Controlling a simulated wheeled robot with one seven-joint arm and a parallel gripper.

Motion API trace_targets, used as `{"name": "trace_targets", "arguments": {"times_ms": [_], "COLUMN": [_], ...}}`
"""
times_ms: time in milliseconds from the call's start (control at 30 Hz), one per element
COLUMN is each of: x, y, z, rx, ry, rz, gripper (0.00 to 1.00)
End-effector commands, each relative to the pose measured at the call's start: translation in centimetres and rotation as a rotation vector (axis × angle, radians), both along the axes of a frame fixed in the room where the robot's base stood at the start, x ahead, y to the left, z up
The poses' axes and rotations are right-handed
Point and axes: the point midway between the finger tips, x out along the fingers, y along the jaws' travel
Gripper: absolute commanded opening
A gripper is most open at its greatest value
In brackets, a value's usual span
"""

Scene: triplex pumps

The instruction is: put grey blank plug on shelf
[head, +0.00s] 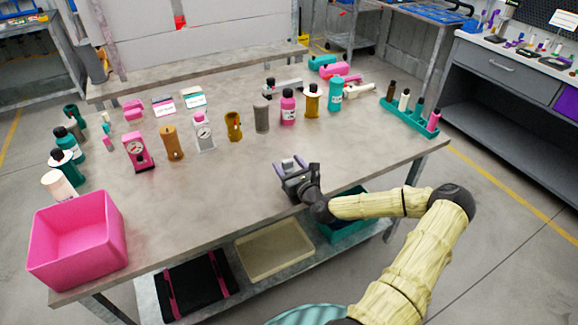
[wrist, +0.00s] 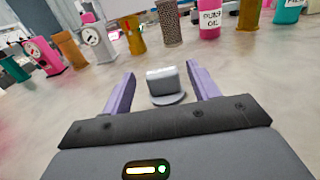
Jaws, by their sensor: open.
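A small grey plug (wrist: 165,82) with a round flange stands on the table, seen in the wrist view between and slightly beyond my two purple fingertips. My gripper (wrist: 160,75) is open around the near side of it, with a gap visible on both sides. In the head view my gripper (head: 290,165) is low over the middle front of the table, and the plug cannot be told apart from the fingers there. A raised shelf (head: 215,72) runs along the table's back edge, and its visible top is bare.
Beyond my gripper stand a grey cylinder (head: 261,116), a pink oil bottle (head: 288,107), gauges and other bottles in a row. A pink bin (head: 75,240) is at the front left. A teal rack (head: 410,120) is at the right. The table around my gripper is clear.

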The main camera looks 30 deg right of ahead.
Motion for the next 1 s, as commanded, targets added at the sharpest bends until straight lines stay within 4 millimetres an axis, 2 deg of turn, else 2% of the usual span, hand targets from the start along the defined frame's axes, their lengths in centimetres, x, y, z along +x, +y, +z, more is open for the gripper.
{"name": "trace_targets", "arguments": {"times_ms": [100,233,767,867,1000], "x": [1.8,2.9,3.0,3.0,3.0], "y": [-0.1,-0.4,-0.5,-0.4,-0.3], "z": [0.1,0.0,0.0,0.0,0.0], "rx": [-0.003,-0.002,-0.001,-0.001,-0.001], "ry": [0.0,0.0,0.0,0.0,0.0], "rz": [-0.005,-0.009,-0.011,-0.009,-0.008], "gripper": [0.6,0.6,0.6,0.44,0.17]}}
